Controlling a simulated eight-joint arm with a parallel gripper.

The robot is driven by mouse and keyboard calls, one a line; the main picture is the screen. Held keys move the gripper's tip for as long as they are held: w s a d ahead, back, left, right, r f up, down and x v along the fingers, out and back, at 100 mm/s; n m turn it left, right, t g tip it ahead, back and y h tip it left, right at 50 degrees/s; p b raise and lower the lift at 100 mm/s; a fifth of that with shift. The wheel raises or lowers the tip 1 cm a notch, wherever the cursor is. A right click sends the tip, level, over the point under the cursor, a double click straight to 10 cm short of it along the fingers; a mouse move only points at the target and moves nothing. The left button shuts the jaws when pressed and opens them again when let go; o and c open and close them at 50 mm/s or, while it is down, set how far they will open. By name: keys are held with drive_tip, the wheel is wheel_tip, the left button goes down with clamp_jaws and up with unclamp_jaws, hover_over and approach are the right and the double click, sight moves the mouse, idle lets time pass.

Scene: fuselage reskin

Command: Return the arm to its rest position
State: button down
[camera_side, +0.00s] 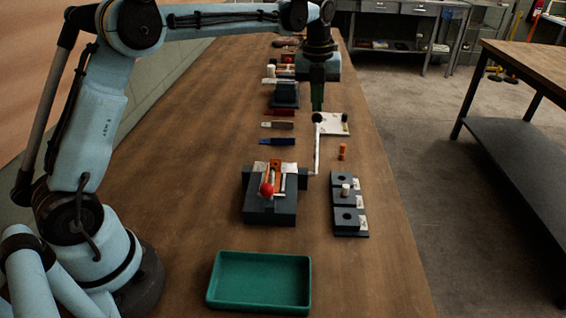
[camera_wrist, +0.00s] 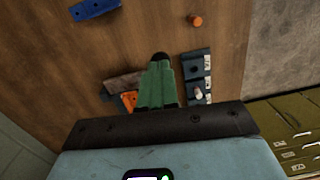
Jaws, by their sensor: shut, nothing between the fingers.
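My gripper (camera_side: 317,100) hangs from the raised arm above the middle of the bench (camera_side: 190,185), pointing down, in the side view. Its green fingers are together with nothing between them; they also show in the wrist view as my gripper (camera_wrist: 160,62). In the side view the fingertips overlap the black ball of a lever (camera_side: 316,150); whether they touch it I cannot tell. My arm stretches across the top of the side view from its base at the left.
A dark fixture (camera_side: 270,213) with a red ball stands mid-bench, beside a row of dark blocks (camera_side: 346,218). An orange cylinder (camera_side: 342,152), blue piece (camera_side: 278,142) and white plate (camera_side: 335,124) lie behind. A green tray (camera_side: 260,282) is in front. The bench's left side is clear.

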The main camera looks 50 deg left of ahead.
drive_tip(key=shift+w+a, duration=0.1)
idle(0.3)
drive_tip(key=s+d+f+n+t, duration=0.1)
drive_tip(key=s+d+n+t, duration=0.15)
drive_tip(key=s+n, duration=1)
drive_tip(key=s+d+n+t, duration=0.1)
drive_tip(key=s+n+t, duration=0.3)
drive_tip(key=s+n, duration=0.85)
wheel_tip(320, 180, up, 10)
drive_tip(key=w+m+g+h, duration=0.3)
drive_tip(key=m+g, duration=0.1)
drive_tip(key=g, duration=0.4)
drive_tip(key=d+x, duration=0.2)
drive_tip(key=x, duration=0.9)
drive_tip(key=shift+s+d, duration=0.25)
drive_tip(key=shift+s, duration=0.1)
drive_tip(key=shift+t, duration=0.35)
